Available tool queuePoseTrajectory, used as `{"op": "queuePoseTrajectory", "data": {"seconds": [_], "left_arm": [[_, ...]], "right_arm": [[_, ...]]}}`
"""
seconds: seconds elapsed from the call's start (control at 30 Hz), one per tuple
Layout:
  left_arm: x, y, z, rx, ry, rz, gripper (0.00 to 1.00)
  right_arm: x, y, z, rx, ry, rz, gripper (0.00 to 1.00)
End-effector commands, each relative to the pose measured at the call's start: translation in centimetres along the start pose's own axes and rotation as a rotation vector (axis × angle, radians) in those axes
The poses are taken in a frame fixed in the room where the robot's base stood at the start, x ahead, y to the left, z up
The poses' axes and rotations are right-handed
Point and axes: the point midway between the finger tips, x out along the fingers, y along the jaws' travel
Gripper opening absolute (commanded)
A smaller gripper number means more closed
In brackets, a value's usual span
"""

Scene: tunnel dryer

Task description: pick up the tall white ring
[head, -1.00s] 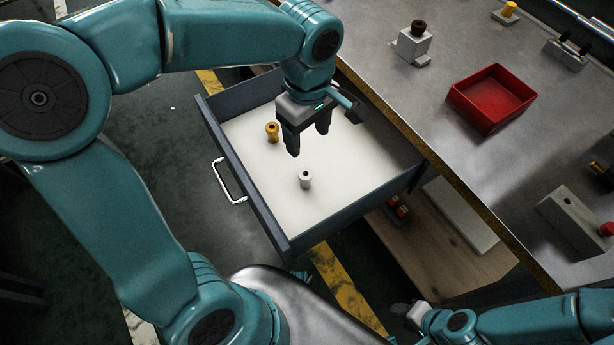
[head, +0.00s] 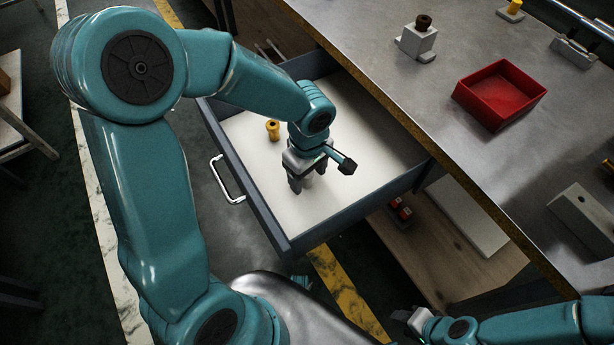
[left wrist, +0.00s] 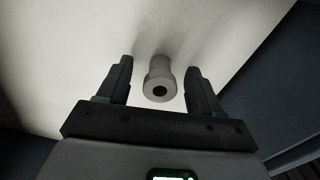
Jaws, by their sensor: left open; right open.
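The tall white ring (left wrist: 160,80) stands in the left wrist view between the two fingers of my left gripper (left wrist: 158,68), with a gap on each side. It is a pale cylinder with a dark hole in its end. In the head view my left gripper (head: 308,178) is low inside the open drawer and hides most or all of the ring. The left jaws are open. My right gripper (head: 404,319) is at the bottom of the head view, away from the drawer; its fingers are hard to make out.
A yellow ring (head: 273,130) stands in the drawer (head: 260,212) behind and left of my left gripper. Drawer walls surround the white floor. A workbench (head: 420,110) to the right carries a red tray (head: 498,92) and a grey block (head: 417,42) with a brown ring.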

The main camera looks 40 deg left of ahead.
Motion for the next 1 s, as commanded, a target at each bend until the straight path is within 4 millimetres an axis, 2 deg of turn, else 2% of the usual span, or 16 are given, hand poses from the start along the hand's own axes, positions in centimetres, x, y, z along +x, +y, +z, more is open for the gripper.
{"op": "queuePoseTrajectory", "data": {"seconds": [0.23,0.27,0.43,0.77,0.87,1.0], "left_arm": [[0.3,0.0,0.0,0.0,0.0,0.0,0.65],[0.3,0.0,0.0,0.0,0.0,0.0,0.62],[0.3,0.0,0.0,0.0,0.0,0.0,0.07],[0.1,0.0,0.0,0.0,0.0,0.001,0.06],[-0.7,0.1,0.0,0.001,0.002,0.002,0.06],[-2.9,0.1,0.0,0.0,0.001,0.005,0.06]], "right_arm": [[0.0,0.0,0.0,0.0,0.0,0.0,0.43],[0.0,0.0,0.0,0.0,0.0,0.0,0.43],[0.0,0.0,0.0,0.0,0.0,0.0,0.43],[0.0,0.0,0.0,0.0,0.0,0.0,0.43],[-0.2,-0.1,0.0,0.0,0.0,0.0,0.43],[-0.7,-0.3,0.0,0.0,0.0,0.0,0.43]]}}
